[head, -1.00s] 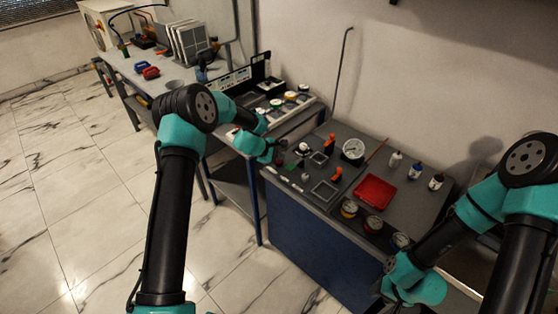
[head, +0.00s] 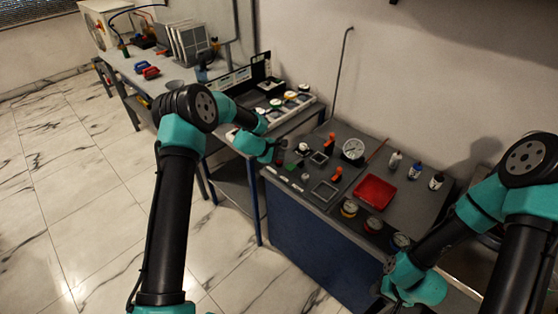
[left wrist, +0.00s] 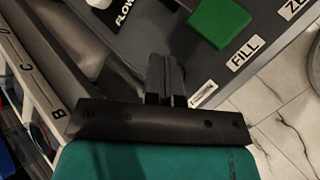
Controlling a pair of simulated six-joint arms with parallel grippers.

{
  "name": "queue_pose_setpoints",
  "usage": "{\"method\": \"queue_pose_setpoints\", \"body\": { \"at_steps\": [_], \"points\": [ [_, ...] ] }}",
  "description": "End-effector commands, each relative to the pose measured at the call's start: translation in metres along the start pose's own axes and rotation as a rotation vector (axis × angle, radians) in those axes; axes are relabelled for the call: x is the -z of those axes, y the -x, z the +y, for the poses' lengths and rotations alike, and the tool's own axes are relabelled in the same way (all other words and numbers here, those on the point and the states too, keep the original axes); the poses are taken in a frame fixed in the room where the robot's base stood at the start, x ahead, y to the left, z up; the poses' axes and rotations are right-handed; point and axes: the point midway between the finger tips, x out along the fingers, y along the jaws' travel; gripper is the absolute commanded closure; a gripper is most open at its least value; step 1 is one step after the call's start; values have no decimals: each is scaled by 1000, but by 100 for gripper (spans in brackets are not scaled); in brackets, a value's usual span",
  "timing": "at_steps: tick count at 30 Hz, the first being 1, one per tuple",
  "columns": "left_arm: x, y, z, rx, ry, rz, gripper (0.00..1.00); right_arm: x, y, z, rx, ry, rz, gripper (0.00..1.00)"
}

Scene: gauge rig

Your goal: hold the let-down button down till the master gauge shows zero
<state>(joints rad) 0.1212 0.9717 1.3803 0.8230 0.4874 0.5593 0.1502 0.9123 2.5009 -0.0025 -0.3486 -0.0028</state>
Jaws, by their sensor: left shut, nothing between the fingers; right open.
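My left gripper (head: 279,156) is shut and empty at the rig's left edge, pointing down. In the left wrist view its closed fingers (left wrist: 165,75) are over the panel, beside a partly hidden label (left wrist: 203,94). A green block (left wrist: 218,20) by the FILL label (left wrist: 244,52) lies a little apart from them. I cannot make out the let-down button. My right gripper (head: 384,294) is open at the rig's front right.
A red tray (head: 374,193), several small gauges, orange-topped fittings and small bottles (head: 415,171) stand on the rig. A side bench (head: 275,110) with gauges adjoins at left. The tiled floor (head: 70,220) in front is clear.

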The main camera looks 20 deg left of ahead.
Motion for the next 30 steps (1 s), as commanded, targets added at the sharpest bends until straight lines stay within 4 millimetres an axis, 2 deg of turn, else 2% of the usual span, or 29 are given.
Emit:
{"method": "queue_pose_setpoints", "body": {
  "at_steps": [22,30],
  "points": [
    [0,0,0,1,0,0,100,0,0,0,0,0,0,57],
    [-5,7,5,-1,0,0,100,0,0,0,0,0,0,57]
  ]
}}
